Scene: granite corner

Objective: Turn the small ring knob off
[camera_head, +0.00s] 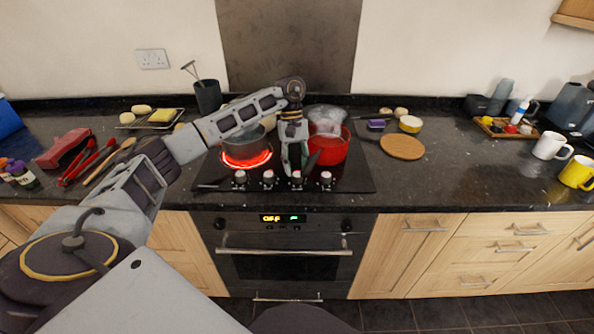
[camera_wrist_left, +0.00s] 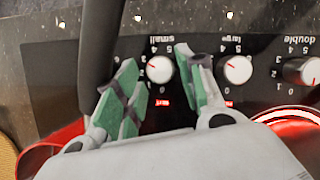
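The small ring knob (camera_wrist_left: 160,68) is white and round, with the label "small" beside it, upside down in the left wrist view. Its red pointer line points up and left, toward the low numbers, not at the 0. A red light shows below it. My left gripper (camera_wrist_left: 157,58) is open, with one green-padded finger on each side of this knob. I cannot tell whether the fingers touch it. In the head view my left gripper (camera_head: 299,165) hangs over the front of the black hob (camera_head: 362,180). My right gripper is not in view.
The large ring knob (camera_wrist_left: 236,68) and the double knob (camera_wrist_left: 305,71) sit beside it. A dark handle (camera_wrist_left: 100,40) passes close to my left finger. A red pot (camera_head: 333,150) and a dark pot (camera_head: 240,150) on a glowing ring stand behind. A wooden board (camera_head: 402,146) lies right.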

